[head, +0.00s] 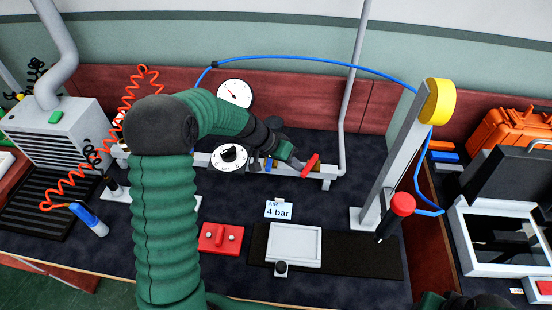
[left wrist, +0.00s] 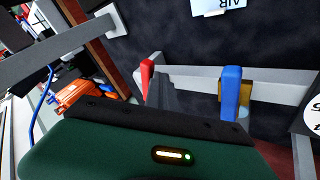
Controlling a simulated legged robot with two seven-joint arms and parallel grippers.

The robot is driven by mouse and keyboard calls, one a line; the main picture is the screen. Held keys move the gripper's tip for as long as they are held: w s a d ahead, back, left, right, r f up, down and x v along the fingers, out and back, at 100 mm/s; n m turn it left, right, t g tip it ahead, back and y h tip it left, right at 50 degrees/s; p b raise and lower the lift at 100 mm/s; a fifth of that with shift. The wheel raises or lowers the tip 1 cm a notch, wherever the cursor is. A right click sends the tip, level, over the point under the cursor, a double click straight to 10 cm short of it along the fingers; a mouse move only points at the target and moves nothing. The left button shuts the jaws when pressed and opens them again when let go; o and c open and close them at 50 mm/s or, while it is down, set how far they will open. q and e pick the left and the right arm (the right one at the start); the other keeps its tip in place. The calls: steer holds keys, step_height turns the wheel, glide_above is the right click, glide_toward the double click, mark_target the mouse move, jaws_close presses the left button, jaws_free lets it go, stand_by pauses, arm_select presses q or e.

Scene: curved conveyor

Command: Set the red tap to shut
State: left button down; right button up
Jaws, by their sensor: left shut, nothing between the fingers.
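The red tap handle (head: 310,166) is near the right end of the grey pipe (head: 327,177) on the bench. It lies at a slant across the pipe in the head view. In the left wrist view the red tap handle (left wrist: 147,72) stands up beside my gripper. My left gripper (head: 297,162) is shut and empty, just left of the red handle; I cannot tell whether they touch. A blue tap (left wrist: 231,92) with a brass body sits further along the same pipe.
A "4 bar" card (head: 278,209), a red block (head: 220,238) and a white tray (head: 294,245) lie in front. A grey post (head: 398,155) with a yellow top stands at right.

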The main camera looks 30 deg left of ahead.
mark_target(305, 172)
arm_select(q)
steer(key=n+b, duration=0.1)
steer(key=d+n+y, duration=0.1)
steer(key=d+n+t+b, duration=0.1)
steer(key=shift+s+d+f+b, duration=0.15)
steer(key=shift+s+d+b, duration=0.05)
steer(key=shift+s+b, duration=0.1)
steer(key=shift+d+b, duration=0.1)
steer(key=shift+b, duration=0.3)
steer(key=shift+d, duration=0.3)
